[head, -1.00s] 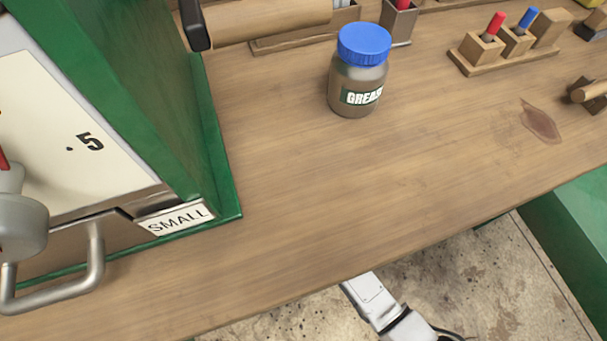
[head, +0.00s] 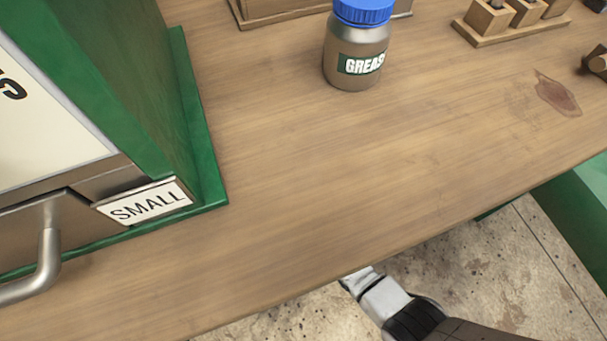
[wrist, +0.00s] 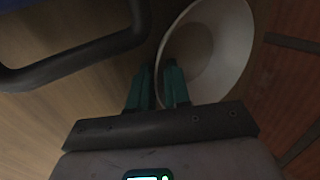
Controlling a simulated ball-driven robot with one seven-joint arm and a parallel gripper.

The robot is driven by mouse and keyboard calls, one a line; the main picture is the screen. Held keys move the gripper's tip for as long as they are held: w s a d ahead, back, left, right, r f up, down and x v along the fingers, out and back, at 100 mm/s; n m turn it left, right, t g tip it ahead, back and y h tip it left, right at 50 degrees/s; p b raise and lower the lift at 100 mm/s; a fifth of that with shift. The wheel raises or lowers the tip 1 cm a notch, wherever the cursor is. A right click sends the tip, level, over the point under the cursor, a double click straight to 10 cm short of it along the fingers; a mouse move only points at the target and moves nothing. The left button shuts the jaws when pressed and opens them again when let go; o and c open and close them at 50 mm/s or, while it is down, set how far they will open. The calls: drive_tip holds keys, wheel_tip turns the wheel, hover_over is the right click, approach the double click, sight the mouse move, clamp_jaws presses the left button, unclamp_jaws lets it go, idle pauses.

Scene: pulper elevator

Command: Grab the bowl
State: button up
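The bowl (wrist: 222,38) is pale and round, and shows at the upper middle right of the wrist view with its open side facing the camera. My gripper (wrist: 158,75) has two teal fingers close together at the bowl's left rim. The right finger overlaps the inside of the bowl and the left finger is outside, with the rim in the narrow gap between them. It looks shut on the rim. The bowl and my gripper's fingers do not show in the head view.
A grease jar (head: 355,50) with a blue lid stands on the wooden counter (head: 290,190). A green cabinet labelled SMALL (head: 190,130) is at left. Wooden holders (head: 500,20) stand at the back. A dark bar handle (wrist: 75,62) is left of my gripper. The counter's middle is clear.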

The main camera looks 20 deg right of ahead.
clamp_jaws()
drive_tip(key=shift+r, duration=0.1)
idle(0.3)
